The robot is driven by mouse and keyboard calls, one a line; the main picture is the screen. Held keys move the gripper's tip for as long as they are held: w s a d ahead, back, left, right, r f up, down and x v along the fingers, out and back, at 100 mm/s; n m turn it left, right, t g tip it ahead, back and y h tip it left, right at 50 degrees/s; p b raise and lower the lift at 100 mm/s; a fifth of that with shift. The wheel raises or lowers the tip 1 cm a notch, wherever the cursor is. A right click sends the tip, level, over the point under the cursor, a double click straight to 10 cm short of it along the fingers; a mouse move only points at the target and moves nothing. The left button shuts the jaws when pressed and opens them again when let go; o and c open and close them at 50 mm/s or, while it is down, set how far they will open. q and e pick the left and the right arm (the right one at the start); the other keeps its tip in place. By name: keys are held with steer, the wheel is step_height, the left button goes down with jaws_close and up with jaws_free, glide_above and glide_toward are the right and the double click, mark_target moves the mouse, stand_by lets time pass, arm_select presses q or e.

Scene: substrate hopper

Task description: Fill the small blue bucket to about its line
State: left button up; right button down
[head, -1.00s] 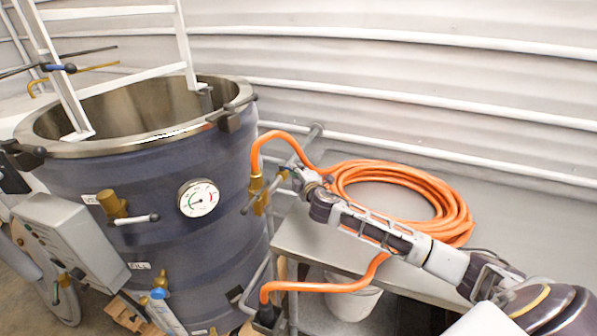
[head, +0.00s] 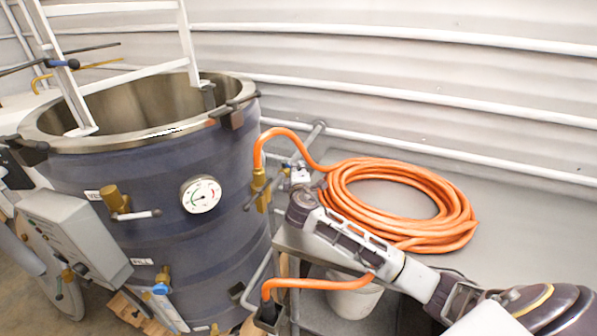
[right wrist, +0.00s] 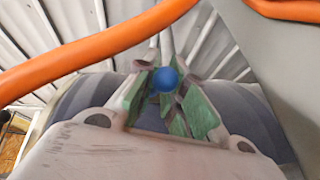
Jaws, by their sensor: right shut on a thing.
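My right gripper (head: 290,172) is beside the brass hose valve (head: 261,190) on the right side of the dark blue vat (head: 150,200). In the right wrist view, its green-padded fingers (right wrist: 168,92) are closed around a blue ball knob (right wrist: 166,79). I cannot tell for sure which lever the knob belongs to. An orange hose (head: 262,150) rises from the valve and runs to a coil (head: 455,215) on the bench. I cannot make out a small blue bucket or its line. My left gripper is not in view.
A grey bench (head: 300,245) holds the coil, and a white bucket (head: 355,300) stands below it. A hose length bends down to a dark fitting (head: 267,317). A round gauge (head: 201,194) and a grey control box (head: 75,235) are on the vat's front.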

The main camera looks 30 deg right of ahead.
stand_by(0.4)
steer(key=c, duration=1.5)
jaws_free()
steer(key=shift+a, duration=0.1)
steer(key=shift+v, duration=5.95)
steer(key=shift+a+f, duration=0.1)
